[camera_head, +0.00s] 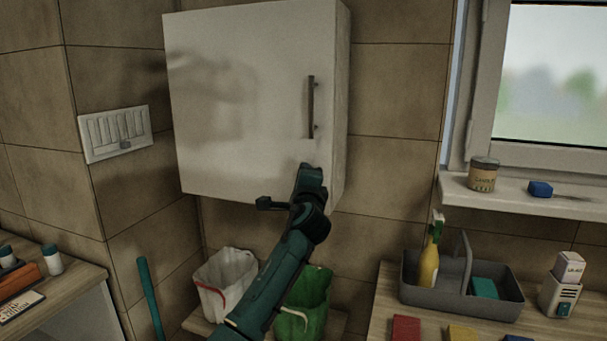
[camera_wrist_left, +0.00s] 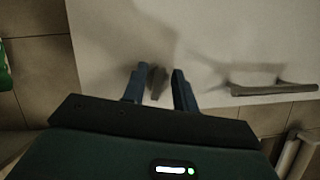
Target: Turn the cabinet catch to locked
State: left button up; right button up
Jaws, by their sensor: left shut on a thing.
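The white wall cabinet (camera_head: 240,90) is closed, with a dark vertical handle (camera_head: 311,107) on its door. My left gripper (camera_head: 310,176) is at the lower right of the door, below the handle. In the left wrist view, the catch (camera_wrist_left: 157,82), a small grey-brown piece on the door, stands between the two fingers of my left gripper (camera_wrist_left: 158,92), which is shut on it. In the head view the catch is hidden by the gripper, and I cannot tell its exact angle. My right gripper is not in view.
A grey caddy (camera_head: 465,297) with a spray bottle (camera_head: 430,262) sits on the right counter. A jar (camera_head: 483,175) stands on the windowsill. The wall right of the cabinet is clear.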

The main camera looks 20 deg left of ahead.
pick_arm(q)
jog(key=shift+n+g+p, duration=0.5)
jog(key=shift+n, duration=0.8)
jog(key=shift+f, duration=0.1)
jog(key=o, duration=0.6)
jog(key=b+v, duration=0.1)
jog(key=v, duration=1.2)
jog(key=shift+s+b, duration=0.15)
jog(key=shift+b, duration=0.25)
